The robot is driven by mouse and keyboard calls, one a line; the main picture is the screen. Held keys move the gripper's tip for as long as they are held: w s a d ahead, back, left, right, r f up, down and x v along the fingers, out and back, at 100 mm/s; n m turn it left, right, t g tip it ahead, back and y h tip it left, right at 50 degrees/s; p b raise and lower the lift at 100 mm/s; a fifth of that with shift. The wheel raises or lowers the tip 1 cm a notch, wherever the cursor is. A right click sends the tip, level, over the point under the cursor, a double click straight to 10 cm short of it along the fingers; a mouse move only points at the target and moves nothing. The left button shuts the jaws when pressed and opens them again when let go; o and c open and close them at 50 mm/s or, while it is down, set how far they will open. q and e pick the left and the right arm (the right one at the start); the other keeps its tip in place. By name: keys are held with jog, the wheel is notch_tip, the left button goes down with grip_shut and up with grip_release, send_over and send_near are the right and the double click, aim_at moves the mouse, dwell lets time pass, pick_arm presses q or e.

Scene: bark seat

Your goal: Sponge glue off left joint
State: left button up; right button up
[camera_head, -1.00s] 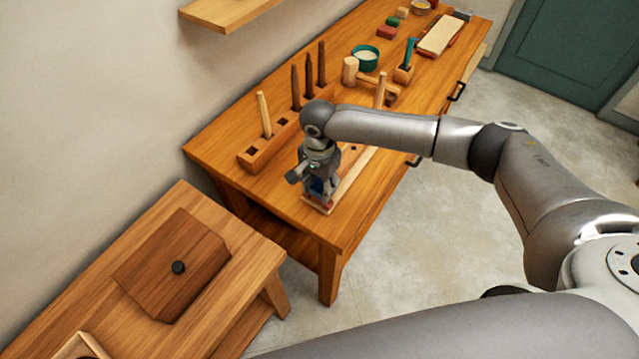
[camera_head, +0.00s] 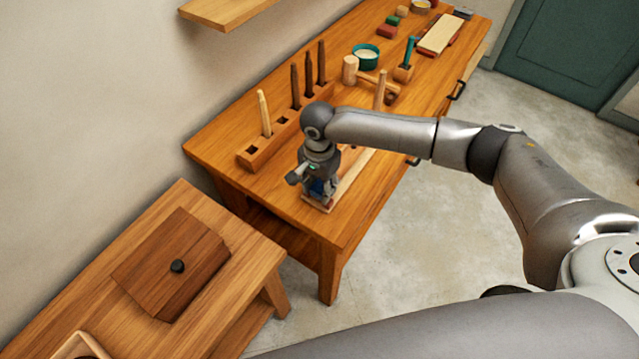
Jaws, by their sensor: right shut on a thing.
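A pale wooden piece (camera_head: 351,177) lies near the front-left end of the workbench (camera_head: 232,136). Its near-left end, with small red marks, is under my right gripper (camera_head: 320,192). My right gripper points down and is shut on a small blue thing, mostly hidden by the fingers. It may be the sponge, but I cannot tell for sure. The gripper is low at the end of the wooden piece; whether the held thing touches it cannot be made out. No glue can be made out. My left gripper is not in view.
A tool rack (camera_head: 262,153) with upright tools stands along the wall side. A mallet (camera_head: 352,70), a green bowl (camera_head: 366,50) and a pale block (camera_head: 440,35) lie farther back. A lower bench (camera_head: 236,277) with a brown wooden piece (camera_head: 200,250) stands front left.

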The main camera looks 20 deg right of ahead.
jog(key=shift+f, duration=0.25)
jog(key=shift+w+a, duration=0.1)
